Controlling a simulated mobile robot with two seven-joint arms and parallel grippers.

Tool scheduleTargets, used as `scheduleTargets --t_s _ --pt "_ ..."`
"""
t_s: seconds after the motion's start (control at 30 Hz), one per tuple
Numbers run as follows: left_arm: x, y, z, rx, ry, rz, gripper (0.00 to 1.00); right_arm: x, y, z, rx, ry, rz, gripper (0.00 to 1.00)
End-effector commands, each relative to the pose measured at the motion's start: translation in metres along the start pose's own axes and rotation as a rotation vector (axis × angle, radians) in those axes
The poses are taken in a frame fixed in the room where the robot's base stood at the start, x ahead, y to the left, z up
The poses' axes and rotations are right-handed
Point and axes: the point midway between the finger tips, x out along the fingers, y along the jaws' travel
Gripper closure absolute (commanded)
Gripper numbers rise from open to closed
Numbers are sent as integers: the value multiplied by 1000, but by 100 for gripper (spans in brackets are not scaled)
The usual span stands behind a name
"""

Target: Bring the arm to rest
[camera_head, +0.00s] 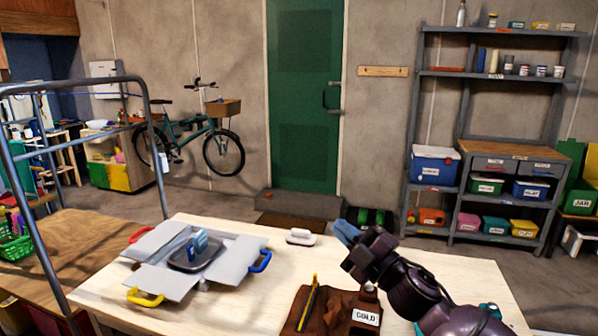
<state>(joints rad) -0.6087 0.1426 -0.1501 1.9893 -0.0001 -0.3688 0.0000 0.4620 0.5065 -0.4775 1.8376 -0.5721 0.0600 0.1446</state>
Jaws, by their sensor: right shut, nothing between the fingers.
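My right arm comes in from the lower right over the pale wooden table (210,317). My right gripper (345,232), with blue fingertips, is shut and empty above the far right part of the table. It points toward the back of the room. Its fingers look apart from anything else. My left gripper is not in view.
On the table lie an open grey box with spread flaps (235,262) around a dark tray (187,263), a white block (300,237), and a brown piece (322,317) with a yellow stick and a "COLD" label (366,317). A metal rail (37,235) stands left.

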Motion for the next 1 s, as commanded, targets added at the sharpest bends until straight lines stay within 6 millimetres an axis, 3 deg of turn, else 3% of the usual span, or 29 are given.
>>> scheduleTargets --t_s 0.2,0.43,0.67,0.9,1.0 --pt "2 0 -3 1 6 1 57 -78 -42 54 302 -361 66 100" --pt "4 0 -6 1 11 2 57 -176 -99 82 591 -671 86 100" --pt "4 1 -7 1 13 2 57 -277 -150 80 825 -899 131 100" --pt "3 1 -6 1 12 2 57 -379 -194 59 934 -1102 179 100" --pt "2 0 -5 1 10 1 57 -414 -212 46 961 -1177 181 100"
